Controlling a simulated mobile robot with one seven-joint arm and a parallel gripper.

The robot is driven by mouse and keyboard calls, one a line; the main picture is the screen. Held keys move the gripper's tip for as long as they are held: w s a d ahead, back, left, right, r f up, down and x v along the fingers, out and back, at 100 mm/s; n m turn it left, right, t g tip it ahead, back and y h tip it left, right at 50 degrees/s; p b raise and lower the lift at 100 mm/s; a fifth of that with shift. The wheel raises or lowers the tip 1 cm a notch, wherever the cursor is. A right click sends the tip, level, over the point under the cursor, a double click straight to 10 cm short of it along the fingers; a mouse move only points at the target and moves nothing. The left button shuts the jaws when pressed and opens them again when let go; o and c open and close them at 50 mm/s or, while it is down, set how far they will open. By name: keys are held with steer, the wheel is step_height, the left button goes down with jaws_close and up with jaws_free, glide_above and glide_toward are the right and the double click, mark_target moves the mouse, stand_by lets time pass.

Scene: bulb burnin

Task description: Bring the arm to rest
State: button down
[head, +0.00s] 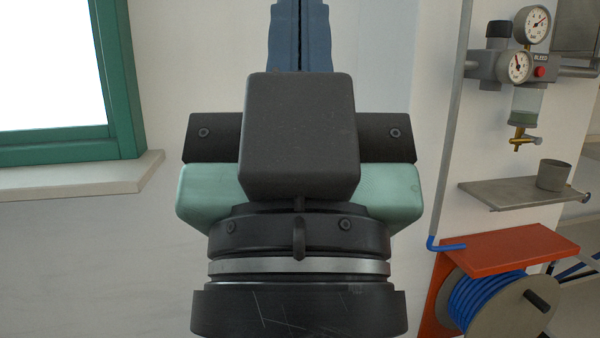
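My gripper (300,22) points up in the middle of the head view, close to the camera and seen from behind its dark housing. Its two blue fingers lie side by side with only a thin dark line between them, so it looks shut. The fingertips run out of the top of the picture, and nothing held shows in the visible part. The wrist below it fills the lower middle and hides the wall behind.
A green-framed window (125,80) with a pale sill (85,177) is at left. At right are a gauge assembly (520,65), a metal shelf (510,190) with a cup (554,175), and an orange reel stand (510,252) with blue hose (475,300).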

step_height(320, 180, up, 35)
steer(key=p, duration=3.2)
steer(key=shift+f, duration=0.2)
steer(key=shift+w, duration=0.1)
